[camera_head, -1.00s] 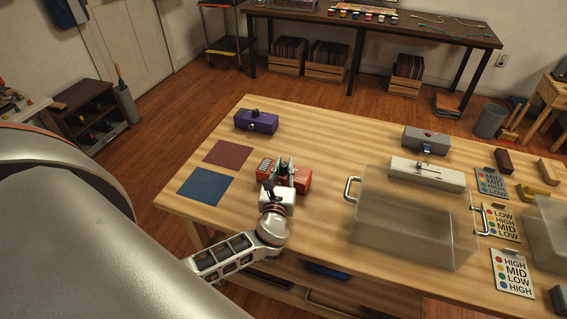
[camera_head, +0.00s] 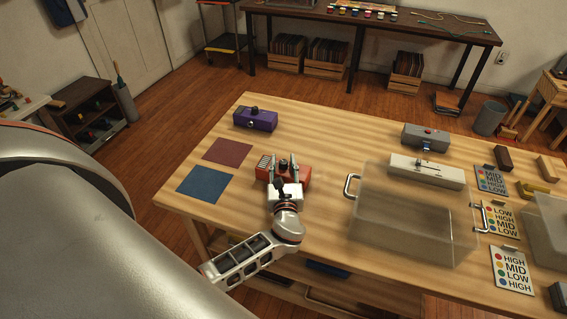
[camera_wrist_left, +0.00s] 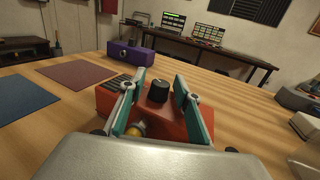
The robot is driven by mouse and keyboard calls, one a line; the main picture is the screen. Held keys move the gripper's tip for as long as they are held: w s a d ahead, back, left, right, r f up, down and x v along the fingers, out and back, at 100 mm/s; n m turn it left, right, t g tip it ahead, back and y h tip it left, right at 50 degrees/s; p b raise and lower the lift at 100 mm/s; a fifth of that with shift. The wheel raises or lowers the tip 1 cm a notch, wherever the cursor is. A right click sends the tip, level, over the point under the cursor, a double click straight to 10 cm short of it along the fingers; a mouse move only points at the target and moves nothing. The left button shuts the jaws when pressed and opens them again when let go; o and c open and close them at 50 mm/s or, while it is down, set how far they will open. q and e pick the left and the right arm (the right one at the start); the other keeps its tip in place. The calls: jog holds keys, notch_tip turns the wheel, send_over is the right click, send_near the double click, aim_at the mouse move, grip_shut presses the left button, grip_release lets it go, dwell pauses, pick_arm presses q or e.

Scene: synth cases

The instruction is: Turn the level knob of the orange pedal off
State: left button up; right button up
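The orange-red pedal (camera_head: 303,175) sits on the wooden table, partly covered by my left gripper (camera_head: 284,168) in the head view. In the left wrist view the pedal (camera_wrist_left: 170,125) shows a black round knob (camera_wrist_left: 158,91) on top and a yellowish round part low between the fingers. My left gripper (camera_wrist_left: 163,82) is open, with one teal-padded finger on each side of the black knob. A gap shows between the knob and each finger in that view; height relative to the knob is hard to tell. My right gripper is not in view.
A purple pedal (camera_head: 255,120) stands at the back left, near maroon (camera_head: 228,152) and blue (camera_head: 203,185) mats. A clear bin (camera_head: 410,235) with handles stands close on the right.

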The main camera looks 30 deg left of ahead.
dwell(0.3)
pick_arm(q)
jog(key=v, duration=1.2)
jog(key=shift+r, duration=0.1)
jog(key=shift+s+d, duration=0.1)
